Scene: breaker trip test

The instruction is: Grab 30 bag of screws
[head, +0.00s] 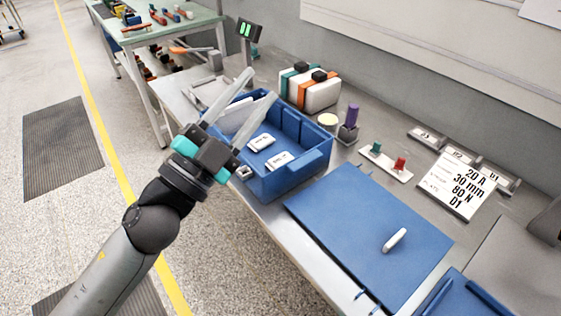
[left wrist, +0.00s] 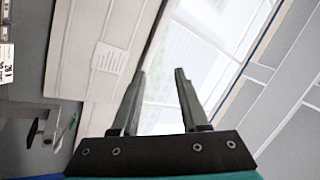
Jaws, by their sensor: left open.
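Two small white bags with dark print lie in the blue bin, one at the back (head: 261,141) and one nearer the front (head: 279,160). Their print is too small to read. The blue bin (head: 290,180) stands on the grey bench. My left gripper (head: 261,85) is over the bin's left side, its fingers apart and pointing up and away, with nothing between them. It hides part of the bin's left end, where a pale item shows. In the left wrist view the open fingers (left wrist: 160,72) point at a wall and bright panes. My right gripper is not in view.
A blue panel with a white handle (head: 395,240) lies right of the bin. A sign (head: 458,186) reads 20 A, 30 mm, 80 N, D1. A white case with teal and orange bands (head: 310,88), a purple-handled tool (head: 350,118) and small terminals (head: 386,160) stand behind.

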